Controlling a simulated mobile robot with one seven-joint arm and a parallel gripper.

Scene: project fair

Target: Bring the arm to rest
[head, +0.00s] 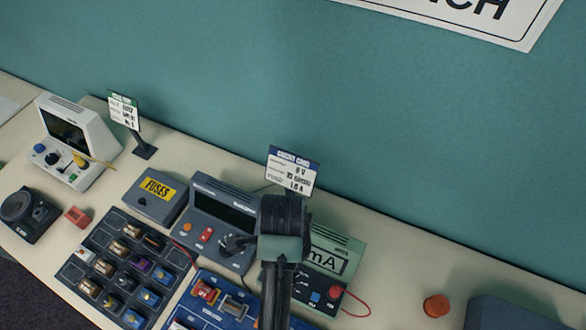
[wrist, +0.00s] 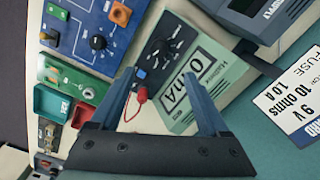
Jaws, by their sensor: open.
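My gripper (head: 284,212) is over the bench in the head view, in front of the pale green meter (head: 336,243) and the small sign (head: 292,170). Its fingers are hard to make out there. In the wrist view my gripper (wrist: 158,76) is open, with two blue-grey fingers apart and nothing between them. The green meter (wrist: 222,68) and its red lead lie beyond the fingers. My arm hides part of the meter and of the blue board (head: 209,301) in the head view.
A dark power supply (head: 215,228), a fuse box (head: 143,200), a compartment tray of parts (head: 82,247) and a white instrument (head: 92,124) stand to the left. An orange-red knob-like piece (head: 436,306) and a dark box (head: 510,314) are at right. Bare bench lies between them and the meter.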

